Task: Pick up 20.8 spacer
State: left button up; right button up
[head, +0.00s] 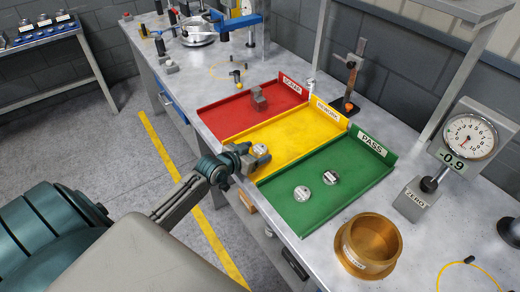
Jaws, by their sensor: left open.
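My left gripper (257,155) is open at the front left edge of the yellow REWORK tray (300,125). A small round silver spacer (260,149) with a pale label lies in that tray, right at the jaws; I cannot tell whether they touch it. Two more silver discs lie in the green PASS tray (330,208): a left one (302,193) and a right one (331,177) with a dark and white label. The labels are too small to read, so I cannot tell which is 20.8. My right gripper is out of view.
The red SCRAP tray (235,108) holds grey metal parts (259,99). A brass cup (369,246) stands at the front right of the bench. A dial gauge (468,138) with a -0.9 display stands behind it. An upright stand (353,78) is behind the trays.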

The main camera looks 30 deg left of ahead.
pick_arm(q)
jog(key=c, duration=1.3)
jog(key=shift+r, duration=0.1)
